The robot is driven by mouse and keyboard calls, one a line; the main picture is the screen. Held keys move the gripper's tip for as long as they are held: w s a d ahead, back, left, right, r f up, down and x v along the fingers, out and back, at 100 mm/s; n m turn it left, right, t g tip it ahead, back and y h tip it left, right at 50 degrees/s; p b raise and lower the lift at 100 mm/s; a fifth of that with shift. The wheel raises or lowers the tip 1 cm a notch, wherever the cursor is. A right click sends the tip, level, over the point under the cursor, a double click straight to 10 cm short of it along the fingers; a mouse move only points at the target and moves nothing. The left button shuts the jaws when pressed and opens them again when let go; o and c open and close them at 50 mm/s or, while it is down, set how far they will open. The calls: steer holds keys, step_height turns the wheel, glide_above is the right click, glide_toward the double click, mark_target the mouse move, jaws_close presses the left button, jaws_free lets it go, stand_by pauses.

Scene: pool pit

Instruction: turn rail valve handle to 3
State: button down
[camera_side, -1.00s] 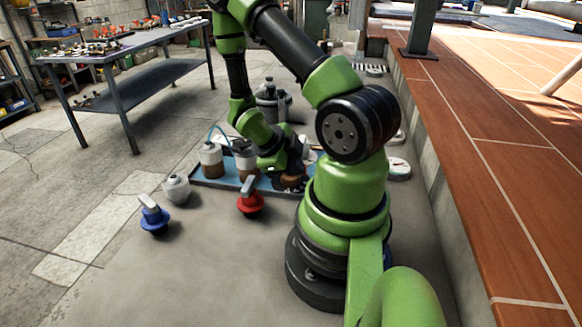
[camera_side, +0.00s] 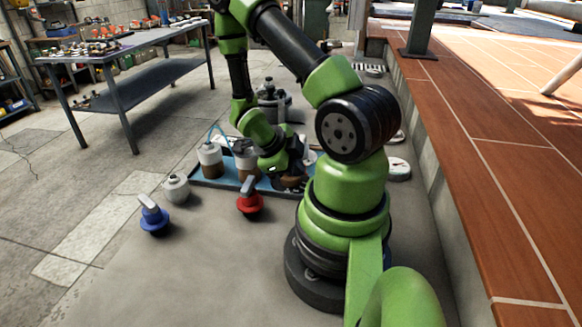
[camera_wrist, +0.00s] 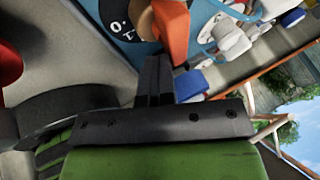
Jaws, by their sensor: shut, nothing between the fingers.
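An orange handle (camera_wrist: 172,28) shows at the top of the wrist view, beside a black dial (camera_wrist: 112,18) with white marks; a 0 and a 1 seem readable, and the rest is cut off or covered. I cannot tell which number the handle points at. My gripper (camera_wrist: 157,75) is shut and empty, its fingertips just below the handle's near end in the picture; I cannot tell if they touch it. In the side view my gripper (camera_side: 291,178) is low over the blue tray (camera_side: 229,184), and my arm hides the handle there.
A red-handled valve (camera_side: 249,199), a blue-based valve (camera_side: 154,218) and a white pot (camera_side: 176,188) stand on the floor. White and brown bottles (camera_side: 209,160) stand in the tray. A raised tiled edge (camera_side: 470,150) runs along the right. The front-left floor is clear.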

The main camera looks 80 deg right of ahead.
steer(key=shift+s+d+r+m+g, duration=0.15)
steer(key=shift+d+m+g, duration=0.15)
steer(key=shift+d, duration=0.2)
steer(key=shift+w+a+r+h, duration=0.15)
steer(key=shift+w+h, duration=0.15)
steer(key=shift+w, duration=0.45)
steer(key=a, duration=0.5)
steer(key=shift+s, duration=0.4)
steer(key=w+a+r+n+t, duration=0.1)
steer(key=w+a+r+n, duration=0.1)
steer(key=w+a+r, duration=0.4)
steer(key=shift+h, duration=0.3)
steer(key=s+d+f, duration=0.3)
steer(key=s+f, duration=0.1)
steer(key=s+d+f, duration=0.2)
steer(key=shift+d+f, duration=0.3)
steer(key=shift+f, duration=0.1)
steer(key=d, duration=0.3)
steer(key=shift+f, duration=0.1)
steer(key=shift+s+d, duration=0.1)
steer(key=shift+d, duration=0.5)
